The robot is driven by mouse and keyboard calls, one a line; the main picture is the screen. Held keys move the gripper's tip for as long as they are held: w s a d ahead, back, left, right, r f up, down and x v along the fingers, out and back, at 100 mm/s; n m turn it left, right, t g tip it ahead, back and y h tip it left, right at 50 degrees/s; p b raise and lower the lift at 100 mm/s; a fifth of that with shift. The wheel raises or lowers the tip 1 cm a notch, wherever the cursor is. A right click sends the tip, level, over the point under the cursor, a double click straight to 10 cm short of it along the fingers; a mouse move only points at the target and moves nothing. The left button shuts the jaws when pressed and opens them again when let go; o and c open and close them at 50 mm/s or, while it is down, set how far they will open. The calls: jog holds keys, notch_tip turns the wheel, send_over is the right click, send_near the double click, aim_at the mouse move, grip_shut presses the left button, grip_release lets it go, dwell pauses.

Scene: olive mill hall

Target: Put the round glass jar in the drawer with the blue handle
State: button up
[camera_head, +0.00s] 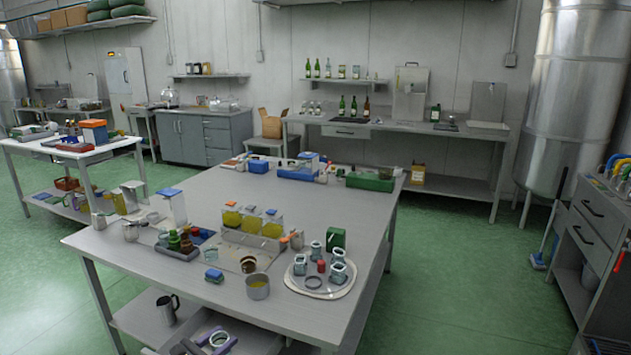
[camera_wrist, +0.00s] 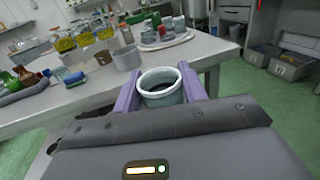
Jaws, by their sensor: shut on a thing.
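The round glass jar (camera_wrist: 163,97), with an open round mouth and pale greenish wall, is held between the two purple fingers of my gripper (camera_wrist: 160,88). In the head view the jar (camera_head: 218,340) shows low at the bottom edge, with my gripper (camera_head: 217,341) around it, in front of the big table's near edge. A grey cabinet (camera_head: 592,228) at the right has drawers with dark handles. I cannot make out a blue drawer handle in either view.
The big grey table (camera_head: 215,190) holds a round tray (camera_head: 323,290) with several jars, a metal cup (camera_head: 257,287) and bottles of yellow oil (camera_head: 250,221). A blue-headed broom (camera_head: 538,261) leans near the cabinet. Green floor (camera_head: 455,270) between table and cabinet is clear.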

jog(key=s+d+f+n+t+y, duration=0.1)
jog(key=d+f+n+y, duration=0.1)
jog(key=d, duration=1.7)
jog(key=s+d+f+n+t+y, duration=0.1)
jog(key=d+f+y, duration=0.1)
jog(key=d, duration=1.7)
jog(key=shift+s+d+f+n+t+y, duration=0.15)
jog(key=shift+s+d+n+t+y, duration=0.2)
jog(key=shift+y, duration=0.35)
jog(key=shift+a+n+y+p, duration=0.15)
jog(key=shift+n+y+p, duration=0.15)
jog(key=shift+p, duration=0.55)
jog(key=s+f+n+y+p, duration=0.1)
jog(key=s+n+y+p, duration=0.2)
jog(key=s+p, duration=0.3)
jog(key=shift+s+t+y+p, duration=0.3)
jog(key=shift+y+p, duration=0.5)
jog(key=shift+p, duration=1.85)
jog(key=shift+w+f, duration=0.1)
jog(key=shift+w+d, duration=0.1)
jog(key=shift+d, duration=0.2)
